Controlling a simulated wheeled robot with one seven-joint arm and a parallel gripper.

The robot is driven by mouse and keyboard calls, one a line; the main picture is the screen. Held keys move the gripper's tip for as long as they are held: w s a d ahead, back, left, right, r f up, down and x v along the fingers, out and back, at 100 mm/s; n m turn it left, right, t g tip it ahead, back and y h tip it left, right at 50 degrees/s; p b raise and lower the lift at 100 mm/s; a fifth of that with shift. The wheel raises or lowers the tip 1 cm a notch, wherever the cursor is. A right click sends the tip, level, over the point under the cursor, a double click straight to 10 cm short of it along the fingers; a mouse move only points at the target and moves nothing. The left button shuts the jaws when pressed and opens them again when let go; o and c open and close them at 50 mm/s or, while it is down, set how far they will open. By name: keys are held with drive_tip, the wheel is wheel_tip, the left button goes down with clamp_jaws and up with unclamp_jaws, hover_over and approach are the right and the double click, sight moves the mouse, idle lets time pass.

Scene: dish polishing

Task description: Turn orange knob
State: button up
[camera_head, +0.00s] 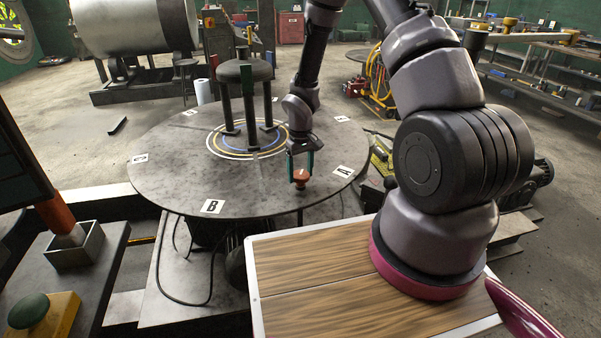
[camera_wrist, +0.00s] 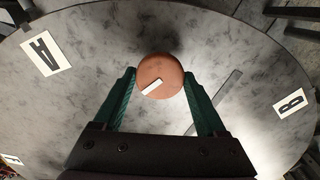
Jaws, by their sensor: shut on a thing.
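The orange knob (camera_head: 300,175) is a small round knob with a white mark on top, at the near edge of the round grey table (camera_head: 160,185). In the wrist view the knob (camera_wrist: 160,76) shows from above, between the two green fingers. My gripper (camera_head: 301,170) points down over it, with one finger on each side. In the wrist view my gripper (camera_wrist: 161,85) is shut on the knob, and the white mark lies tilted, rising to the right. The lower sides of the knob are hidden.
A dark round stool-like stand (camera_head: 245,72) with several legs stands on painted rings on the table. Label cards B (camera_head: 212,206) and A (camera_head: 344,171) lie near the rim. A yellow box with a green button (camera_head: 30,310) is at lower left.

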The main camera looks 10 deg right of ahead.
drive_tip(key=m, duration=0.4)
drive_tip(key=shift+m, duration=0.4)
drive_tip(key=m, duration=1.3)
drive_tip(key=shift+m, duration=0.3)
drive_tip(key=o, duration=1.3)
